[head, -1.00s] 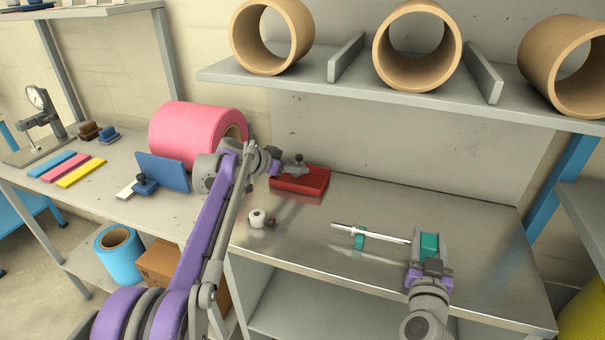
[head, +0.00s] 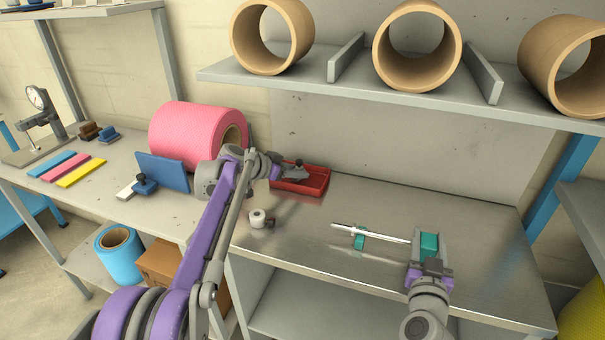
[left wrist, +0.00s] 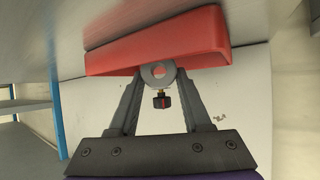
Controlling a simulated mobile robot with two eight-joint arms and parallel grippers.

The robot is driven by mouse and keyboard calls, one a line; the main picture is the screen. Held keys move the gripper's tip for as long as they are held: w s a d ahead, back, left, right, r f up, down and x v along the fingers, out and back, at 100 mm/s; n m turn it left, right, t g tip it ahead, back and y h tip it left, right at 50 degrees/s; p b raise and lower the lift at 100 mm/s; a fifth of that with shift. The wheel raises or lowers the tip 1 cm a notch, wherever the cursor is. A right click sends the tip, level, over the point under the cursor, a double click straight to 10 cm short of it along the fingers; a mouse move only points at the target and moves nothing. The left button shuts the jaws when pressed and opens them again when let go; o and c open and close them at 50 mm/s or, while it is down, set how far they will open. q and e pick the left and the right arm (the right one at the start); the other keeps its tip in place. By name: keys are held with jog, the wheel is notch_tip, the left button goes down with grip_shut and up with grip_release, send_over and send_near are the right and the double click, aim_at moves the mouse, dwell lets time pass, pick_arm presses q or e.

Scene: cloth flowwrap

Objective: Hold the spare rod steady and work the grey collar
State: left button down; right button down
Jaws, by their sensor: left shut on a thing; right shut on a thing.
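The spare rod (head: 375,233) is a thin silver bar lying roughly level above the metal bench, with a small teal block (head: 360,241) under it. My right gripper (head: 429,250) is shut on a teal block (head: 429,242) at the rod's right end. The grey collar (left wrist: 158,73) is a ring with a round hole and a dark thumb screw (left wrist: 161,101). My left gripper (left wrist: 159,80) is shut on it; in the head view the gripper (head: 288,171) is at the red tray (head: 300,190). Whether the collar touches the tray is unclear.
A small white roll (head: 257,219) stands on the bench in front of the tray. A pink roll (head: 190,132) and a blue plate (head: 163,171) are at left. A shelf (head: 370,98) with cardboard tubes overhangs the back.

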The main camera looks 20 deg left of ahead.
pick_arm(q)
jog(key=shift+f, duration=0.3)
jog(key=shift+c, duration=1.4)
grip_release()
jog(key=shift+s, duration=0.1)
jog(key=v, duration=1.2)
